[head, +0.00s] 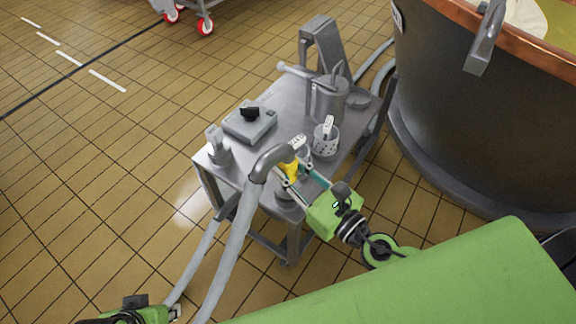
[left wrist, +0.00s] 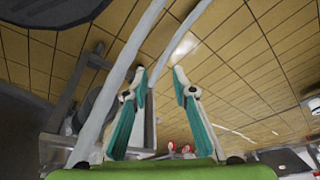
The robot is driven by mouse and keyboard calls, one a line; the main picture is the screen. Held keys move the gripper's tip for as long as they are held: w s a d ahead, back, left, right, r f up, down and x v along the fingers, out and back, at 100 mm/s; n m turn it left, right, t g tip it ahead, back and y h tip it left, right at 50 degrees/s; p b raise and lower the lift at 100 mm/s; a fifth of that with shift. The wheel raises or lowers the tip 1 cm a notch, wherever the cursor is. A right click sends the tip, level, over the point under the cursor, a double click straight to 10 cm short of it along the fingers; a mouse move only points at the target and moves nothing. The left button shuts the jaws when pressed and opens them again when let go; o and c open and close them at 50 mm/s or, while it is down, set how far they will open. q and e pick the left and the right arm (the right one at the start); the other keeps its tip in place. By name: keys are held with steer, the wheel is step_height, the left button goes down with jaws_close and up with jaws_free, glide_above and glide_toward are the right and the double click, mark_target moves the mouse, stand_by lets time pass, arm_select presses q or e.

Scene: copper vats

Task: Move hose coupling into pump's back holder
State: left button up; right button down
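A thick grey hose (head: 234,235) rises from the lower left and bends over at the near corner of a steel cart. Its coupling end (head: 296,143), with pale marking, is above the cart top, close to a yellow part (head: 290,169). My right gripper (head: 295,172) reaches to this yellow part with its teal fingers apart on either side; whether they grip it is unclear. My left gripper (head: 178,312) is at the lower left, below the cart, beside the hoses. In the left wrist view it (left wrist: 159,76) is open and empty. I cannot make out the pump's back holder clearly.
The steel cart (head: 284,95) carries a grey box with a black knob (head: 250,119), a metal can (head: 328,98), a perforated cup (head: 325,141) and a small grey fitting (head: 217,148). A large copper-rimmed vat (head: 470,130) stands right.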

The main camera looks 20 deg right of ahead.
arm_select(q)
steer(key=shift+w+d+r+t+b, duration=0.15)
steer(key=shift+w+d+t, duration=0.1)
steer(key=shift+w, duration=0.35)
steer(key=shift+w+d+t+b, duration=0.1)
steer(key=shift+w+t+b, duration=0.15)
steer(key=shift+w, duration=0.35)
steer(key=shift+w+d+r+t+b, duration=0.1)
steer(key=shift+w+d+t, duration=0.15)
steer(key=shift+w, duration=0.35)
arm_select(e)
steer(key=shift+f, duration=0.4)
stand_by(0.6)
steer(key=c, duration=1.6)
jaws_free()
